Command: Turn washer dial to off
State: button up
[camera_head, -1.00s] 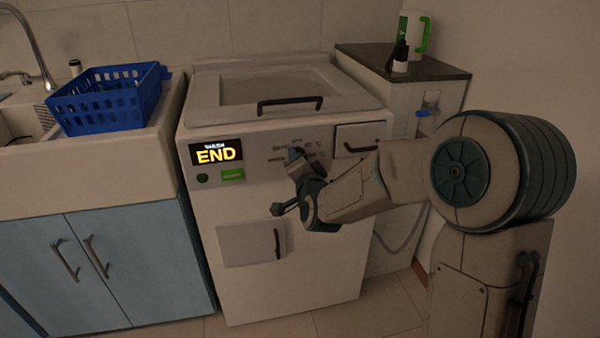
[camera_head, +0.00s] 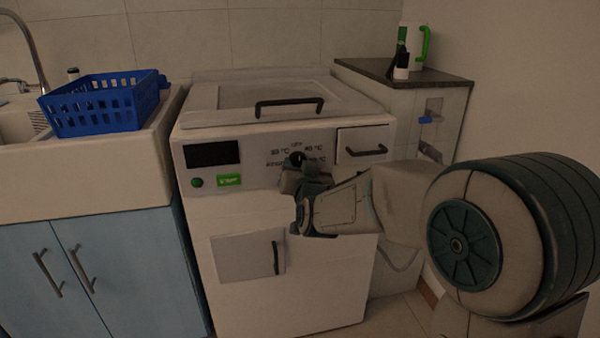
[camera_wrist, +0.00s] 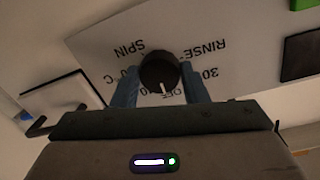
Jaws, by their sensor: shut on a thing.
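The washer (camera_head: 315,225) is a white top-loading machine with a dark, blank display (camera_head: 212,154) on its front panel. The black round dial (camera_head: 297,158) is partly hidden by my gripper (camera_head: 295,173) in the head view. In the wrist view, turned upside down, the dial (camera_wrist: 158,70) sits between the two bluish fingers of my gripper (camera_wrist: 160,88), which is shut on it. The dial's white mark points down in that view, toward the partly hidden OFF label (camera_wrist: 163,95).
A lid handle (camera_head: 289,105) and a drawer with a handle (camera_head: 365,150) are near the dial. A green button (camera_head: 228,180) lies left of it. A blue basket (camera_head: 95,102) stands on the sink counter. A dark-topped cabinet (camera_head: 435,78) is at right.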

dwell(0.4)
jog(key=shift+f, duration=0.1)
jog(key=o, duration=1)
jog(key=p+v, duration=0.2)
jog(key=v, duration=1.1)
jog(key=shift+s, duration=0.4)
jog(key=shift+d, duration=0.1)
